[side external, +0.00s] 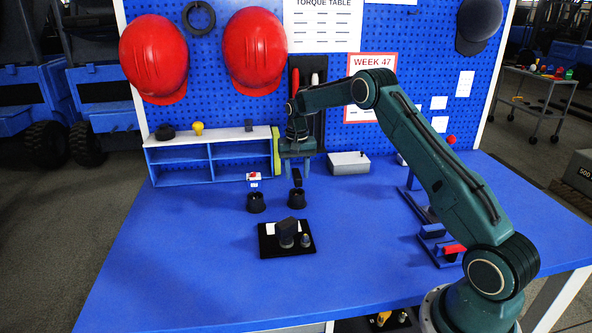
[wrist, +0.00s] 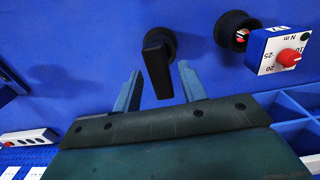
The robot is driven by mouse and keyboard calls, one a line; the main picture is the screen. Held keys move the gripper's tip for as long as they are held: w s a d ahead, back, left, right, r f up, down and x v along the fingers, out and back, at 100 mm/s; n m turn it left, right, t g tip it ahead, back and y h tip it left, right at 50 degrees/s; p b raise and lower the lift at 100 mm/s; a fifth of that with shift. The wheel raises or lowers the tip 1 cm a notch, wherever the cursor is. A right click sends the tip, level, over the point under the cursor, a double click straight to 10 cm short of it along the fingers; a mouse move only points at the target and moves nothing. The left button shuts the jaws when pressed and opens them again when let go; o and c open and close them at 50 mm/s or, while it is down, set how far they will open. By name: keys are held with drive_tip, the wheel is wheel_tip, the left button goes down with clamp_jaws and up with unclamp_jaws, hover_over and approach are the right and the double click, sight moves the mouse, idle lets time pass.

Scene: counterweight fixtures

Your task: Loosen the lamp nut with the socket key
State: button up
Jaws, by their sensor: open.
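A socket key with a plain black bar handle (wrist: 157,66) stands upright in a round black holder (side external: 297,199) on the blue bench. My gripper (side external: 295,174) is open and points down over it. In the wrist view the handle lies between my two fingers, apart from both. A second tool, a blue and white block with a red dial marked N m (wrist: 280,50), stands in the neighbouring holder (side external: 256,203). The lamp fixture is a black plate (side external: 272,249) with a dark block on a grey cylinder (side external: 287,240) and a short post (side external: 305,240). The nut is too small to make out.
Blue shelves (side external: 182,163) stand behind left of my gripper, and a grey box (side external: 348,163) stands to its right. Blue fixtures with a red handle (side external: 453,249) lie near my base. The bench front and left are clear.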

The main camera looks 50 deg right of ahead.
drive_tip(key=shift+f, duration=1.35)
clamp_jaws()
